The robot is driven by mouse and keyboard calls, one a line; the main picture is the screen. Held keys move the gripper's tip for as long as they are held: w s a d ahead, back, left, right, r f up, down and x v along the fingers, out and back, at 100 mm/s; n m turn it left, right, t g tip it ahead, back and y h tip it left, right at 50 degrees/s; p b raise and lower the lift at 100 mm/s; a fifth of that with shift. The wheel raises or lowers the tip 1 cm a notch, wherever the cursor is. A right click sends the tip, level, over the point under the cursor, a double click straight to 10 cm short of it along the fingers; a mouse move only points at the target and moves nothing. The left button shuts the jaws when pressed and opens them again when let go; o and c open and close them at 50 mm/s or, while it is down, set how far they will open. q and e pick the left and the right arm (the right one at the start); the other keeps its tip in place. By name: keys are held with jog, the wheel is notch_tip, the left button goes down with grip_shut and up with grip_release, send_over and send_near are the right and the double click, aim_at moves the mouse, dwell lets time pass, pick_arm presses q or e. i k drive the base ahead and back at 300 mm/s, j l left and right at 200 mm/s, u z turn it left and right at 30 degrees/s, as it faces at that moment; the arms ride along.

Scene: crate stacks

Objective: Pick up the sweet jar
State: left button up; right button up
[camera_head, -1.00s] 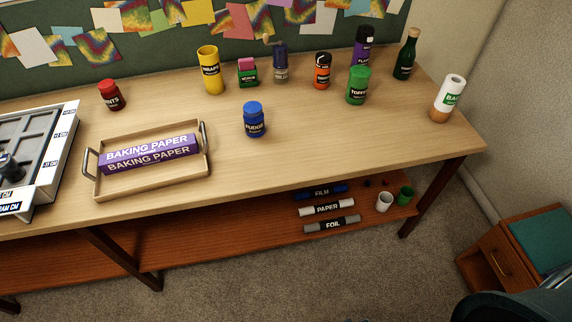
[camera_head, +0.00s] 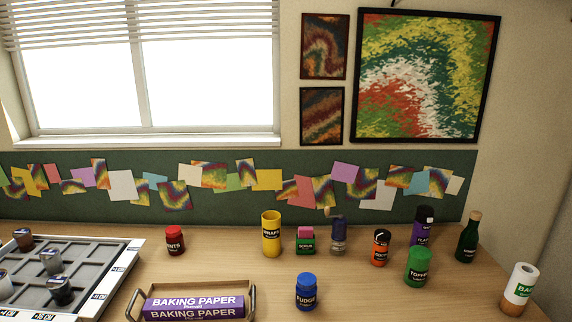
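Several small labelled jars stand upright on the wooden table, and I cannot tell which one the task means. A red jar (camera_head: 175,241) has a label that seems to read "MINTS" and stands at the left. A blue jar (camera_head: 308,292) labelled "FUDGE" stands nearest the front, right of the tray. A green jar (camera_head: 418,267) whose label seems to read "TOFFEE" stands at the right, in front of a purple bottle (camera_head: 423,226). Neither of my grippers is in view.
A wooden tray (camera_head: 252,296) holds a baking paper box (camera_head: 194,306). A compartmented grey tray (camera_head: 104,262) with several jars is at left. A yellow canister (camera_head: 271,234), orange-black jar (camera_head: 381,248), green bottle (camera_head: 468,238) and white roll (camera_head: 519,290) also stand here.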

aim_at(305, 299)
jog(key=i+j, duration=0.1)
jog(key=j, duration=0.35)
jog(key=i+j, duration=0.1)
jog(key=j, duration=0.3)
jog(key=i+j, duration=0.1)
jog(key=j, duration=0.35)
jog(key=i+j, duration=0.1)
jog(key=j, duration=0.3)
jog(key=i+j, duration=0.1)
jog(key=j, duration=0.35)
jog(key=z, duration=1.2)
